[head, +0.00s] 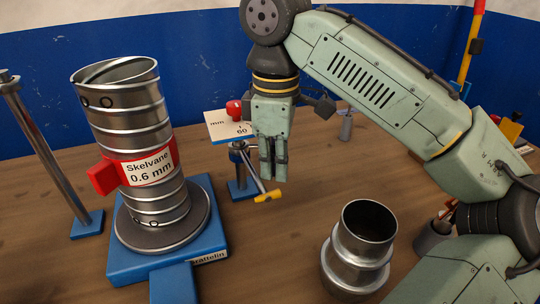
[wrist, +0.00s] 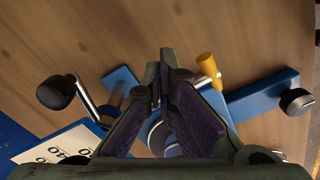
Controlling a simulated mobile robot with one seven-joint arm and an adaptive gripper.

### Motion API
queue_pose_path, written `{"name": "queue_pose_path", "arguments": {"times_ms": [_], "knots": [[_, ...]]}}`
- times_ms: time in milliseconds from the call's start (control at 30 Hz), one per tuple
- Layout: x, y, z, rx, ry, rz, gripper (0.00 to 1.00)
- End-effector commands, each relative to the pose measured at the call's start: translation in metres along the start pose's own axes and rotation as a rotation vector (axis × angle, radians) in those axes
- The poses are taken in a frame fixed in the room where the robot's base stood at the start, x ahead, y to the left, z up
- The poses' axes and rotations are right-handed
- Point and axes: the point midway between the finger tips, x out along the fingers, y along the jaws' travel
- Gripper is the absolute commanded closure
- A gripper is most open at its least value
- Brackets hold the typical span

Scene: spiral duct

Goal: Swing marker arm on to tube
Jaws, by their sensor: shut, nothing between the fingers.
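The tube (head: 133,125) is a ribbed metal spiral duct standing on a round grey plate at the left. It wears a red band with a label reading "Skelvane 0.6 mm". The marker arm (head: 255,172) is a thin rod on a small blue-footed stand (head: 242,190), with a yellow tip (head: 267,196) pointing away from the tube. My gripper (head: 272,178) points down, shut and empty, just beside the rod. In the wrist view the yellow tip (wrist: 208,68) is right of my fingertips (wrist: 165,60); my fingers hide part of the stand.
The blue base (head: 215,238) carries the tube. A metal post (head: 45,150) stands left of it. A stepped metal pipe piece (head: 358,250) stands at the front right. A number card (head: 228,125) with a red knob is behind the stand. Bare wood lies between base and pipe piece.

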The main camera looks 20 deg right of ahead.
Motion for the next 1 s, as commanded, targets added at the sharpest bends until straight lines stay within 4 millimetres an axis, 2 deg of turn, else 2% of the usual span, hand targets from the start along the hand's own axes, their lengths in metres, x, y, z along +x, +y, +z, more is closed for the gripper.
{"name": "queue_pose_path", "arguments": {"times_ms": [667,1000], "knots": [[0.000,-0.018,-0.021,-0.002,0.000,-0.001,1.00],[0.000,-0.017,-0.020,0.000,0.000,0.000,1.00]]}}
